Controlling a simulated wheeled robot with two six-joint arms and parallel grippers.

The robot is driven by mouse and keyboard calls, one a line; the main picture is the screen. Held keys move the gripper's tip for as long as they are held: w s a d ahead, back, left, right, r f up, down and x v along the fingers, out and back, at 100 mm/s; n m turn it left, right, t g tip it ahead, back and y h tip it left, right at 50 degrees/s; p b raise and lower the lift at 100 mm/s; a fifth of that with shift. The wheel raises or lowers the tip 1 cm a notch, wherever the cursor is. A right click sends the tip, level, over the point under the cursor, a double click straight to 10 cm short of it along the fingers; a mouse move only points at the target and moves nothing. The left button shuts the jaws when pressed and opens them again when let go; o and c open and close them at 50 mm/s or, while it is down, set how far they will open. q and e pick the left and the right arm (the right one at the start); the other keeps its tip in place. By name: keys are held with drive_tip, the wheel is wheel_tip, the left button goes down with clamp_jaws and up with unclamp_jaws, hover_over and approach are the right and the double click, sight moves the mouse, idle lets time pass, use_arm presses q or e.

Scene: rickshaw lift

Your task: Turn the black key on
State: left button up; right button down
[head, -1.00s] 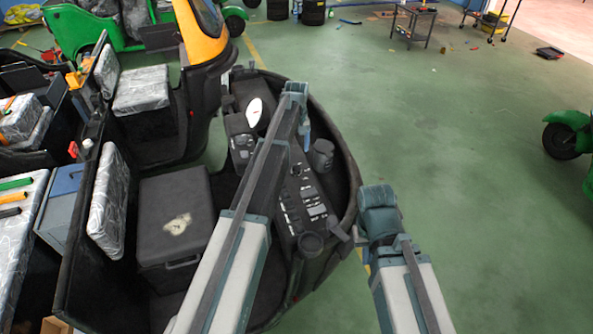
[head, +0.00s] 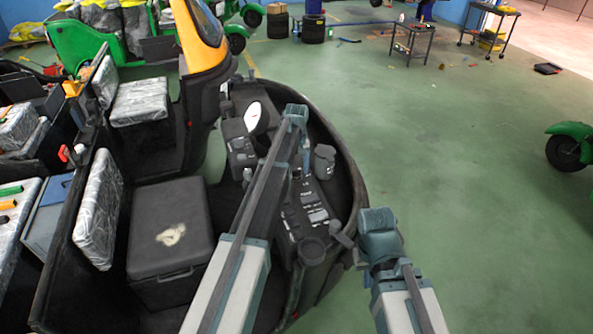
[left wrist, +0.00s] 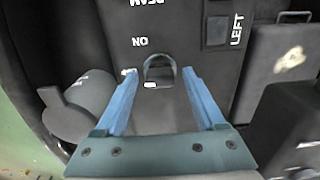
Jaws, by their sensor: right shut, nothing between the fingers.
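The black key (left wrist: 159,70) is a dark loop-shaped piece standing on the dashboard panel (left wrist: 120,60), beside a white ON label. My left gripper (left wrist: 158,73) is open. Its two blue fingers lie on either side of the key, with visible gaps; I cannot tell whether either one touches it. In the head view my left gripper (head: 307,165) points down over the panel, and the key is hard to make out there. My right gripper (head: 363,262) hangs at the panel's right edge, mostly hidden by its own wrist, with nothing seen in it.
A black box (head: 170,225) sits left of the panel. The green floor (head: 460,200) at right is open.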

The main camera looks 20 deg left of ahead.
use_arm(q)
clamp_jaws()
drive_tip(key=shift+m, duration=0.3)
drive_tip(key=m, duration=0.5)
drive_tip(key=shift+m, duration=0.4)
drive_tip(key=m, duration=0.5)
drive_tip(key=shift+m, duration=0.4)
drive_tip(key=shift+o, duration=0.7)
unclamp_jaws()
